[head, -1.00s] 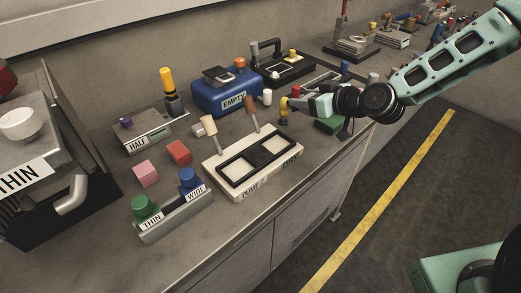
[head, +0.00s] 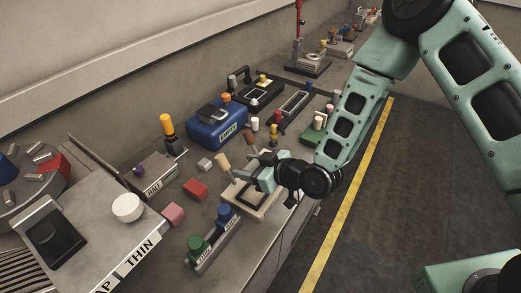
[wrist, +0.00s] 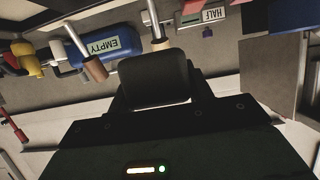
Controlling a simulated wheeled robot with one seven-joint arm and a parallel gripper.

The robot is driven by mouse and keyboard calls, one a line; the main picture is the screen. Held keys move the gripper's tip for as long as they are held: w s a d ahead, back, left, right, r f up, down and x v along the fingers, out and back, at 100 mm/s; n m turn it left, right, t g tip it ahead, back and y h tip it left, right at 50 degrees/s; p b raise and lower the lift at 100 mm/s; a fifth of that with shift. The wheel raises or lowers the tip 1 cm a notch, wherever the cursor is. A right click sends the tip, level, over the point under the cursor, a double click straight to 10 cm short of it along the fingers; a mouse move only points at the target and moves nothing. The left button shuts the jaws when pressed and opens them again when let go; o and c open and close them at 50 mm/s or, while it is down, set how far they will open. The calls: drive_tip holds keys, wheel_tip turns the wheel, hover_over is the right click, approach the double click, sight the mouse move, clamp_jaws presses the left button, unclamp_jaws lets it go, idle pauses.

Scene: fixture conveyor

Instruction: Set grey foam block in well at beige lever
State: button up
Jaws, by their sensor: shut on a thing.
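My gripper (head: 262,177) is over the pale two-well fixture (head: 262,212) and hides much of it in the head view. In the wrist view it is shut on a dark-looking grey foam block (wrist: 155,80). The head view does not show the block clearly. The beige lever (head: 222,161) stands at the fixture's left rear; its knob also shows behind the block in the wrist view (wrist: 161,44). The brown lever (head: 248,142) stands to its right. The black-framed well at the beige lever is partly hidden by my gripper, and I cannot tell the block's height above it.
A red block (head: 195,189), a pink block (head: 173,214) and a small grey piece (head: 205,164) lie left of the fixture. The green and blue knobs (head: 211,235) stand at front left. A blue EMPTY box (head: 215,128) is behind.

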sight(250, 194)
drive_tip(key=shift+s+a, duration=0.15)
drive_tip(key=shift+f+b, duration=0.1)
drive_tip(key=shift+b, duration=0.3)
wheel_tip(250, 194, down, 7)
drive_tip(key=b, duration=0.6)
drive_tip(key=shift+f+b, duration=0.45)
drive_tip(key=shift+b, duration=0.25)
idle(0.5)
drive_tip(key=o, duration=1)
drive_tip(key=shift+o, duration=0.2)
drive_tip(key=shift+s, duration=0.15)
